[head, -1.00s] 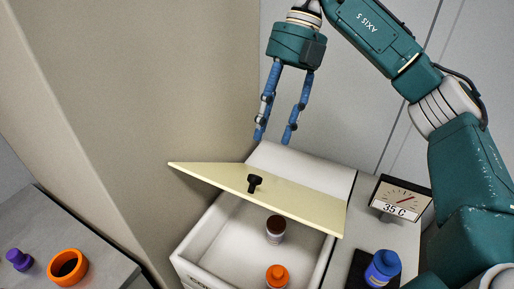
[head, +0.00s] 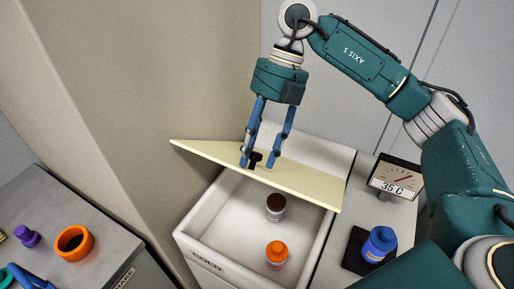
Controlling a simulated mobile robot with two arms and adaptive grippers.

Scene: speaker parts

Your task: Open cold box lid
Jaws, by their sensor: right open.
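The cold box (head: 190,234) is a white open-topped bin with "COLD" on its front. Its pale yellow lid (head: 305,186) lies tilted across the rear part, leaving the front part uncovered. A black knob (head: 256,159) stands on the lid. My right gripper (head: 256,165) is open, pointing down, with its blue fingers at the knob, one on each side as seen here. I cannot tell whether they touch it. A brown-topped bottle (head: 275,206) and an orange-capped bottle (head: 276,254) stand inside the box. Part of my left gripper (head: 22,277) shows at the lower left edge.
An orange ring-shaped cup (head: 74,243) and a purple piece (head: 27,237) sit on the left counter. A beige wall is behind.

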